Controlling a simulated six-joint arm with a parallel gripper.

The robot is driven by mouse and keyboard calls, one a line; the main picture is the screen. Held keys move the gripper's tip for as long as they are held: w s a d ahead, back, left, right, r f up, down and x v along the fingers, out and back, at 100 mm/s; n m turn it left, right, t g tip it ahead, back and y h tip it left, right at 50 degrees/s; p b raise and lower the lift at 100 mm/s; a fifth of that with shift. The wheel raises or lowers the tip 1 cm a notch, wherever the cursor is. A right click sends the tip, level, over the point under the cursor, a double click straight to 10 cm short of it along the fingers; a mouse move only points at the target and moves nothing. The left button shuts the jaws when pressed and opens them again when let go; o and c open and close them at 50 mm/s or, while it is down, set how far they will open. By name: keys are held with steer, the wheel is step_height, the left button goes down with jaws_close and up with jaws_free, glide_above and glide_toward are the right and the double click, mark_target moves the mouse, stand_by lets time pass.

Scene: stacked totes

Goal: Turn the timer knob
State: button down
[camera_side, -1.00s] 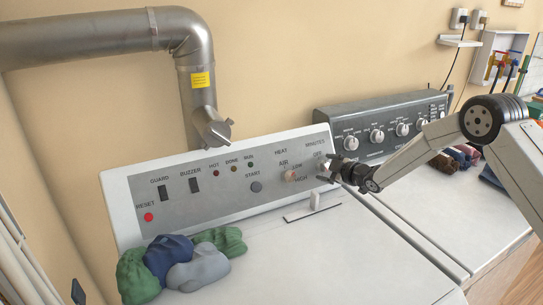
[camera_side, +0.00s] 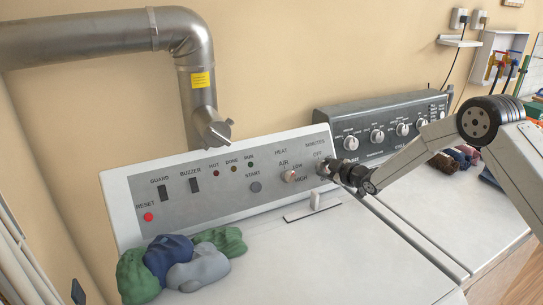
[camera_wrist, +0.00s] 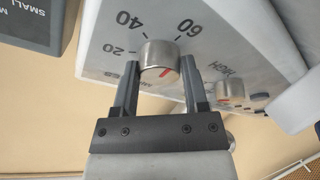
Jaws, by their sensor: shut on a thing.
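The timer knob (camera_wrist: 160,58) is a silver cylinder with a red pointer mark, on the grey panel under the label MINUTES. In the wrist view it sits between my gripper's two dark fingers, with 20, 40 and 60 printed around it. My gripper (camera_wrist: 159,85) is shut on the knob. In the side view my gripper (camera_side: 328,168) is at the panel's right end and hides most of the knob.
The heat knob (camera_side: 289,176) is left of the timer knob, with the start button (camera_side: 255,187) further left. A small white upright lever (camera_side: 314,200) stands on the white top just below. Coloured cloths (camera_side: 180,262) lie at front left. A second machine's panel (camera_side: 385,125) stands behind right.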

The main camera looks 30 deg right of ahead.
steer(key=shift+m+h, duration=0.4)
steer(key=shift+m, duration=0.6)
steer(key=shift+c, duration=0.5)
jaws_free()
steer(key=shift+s, duration=0.15)
steer(key=v, duration=0.7)
steer(key=shift+s, duration=0.3)
steer(key=shift+s, duration=0.1)
steer(key=s+a+m+g+h, duration=0.1)
steer(key=s+a+m+g, duration=0.3)
steer(key=s, duration=2.6)
steer(key=m+g, duration=0.3)
steer(key=g, duration=0.5)
steer(key=shift+s+a+r+h, duration=0.2)
steer(key=shift+s+r+h, duration=0.1)
steer(key=shift+s, duration=0.1)
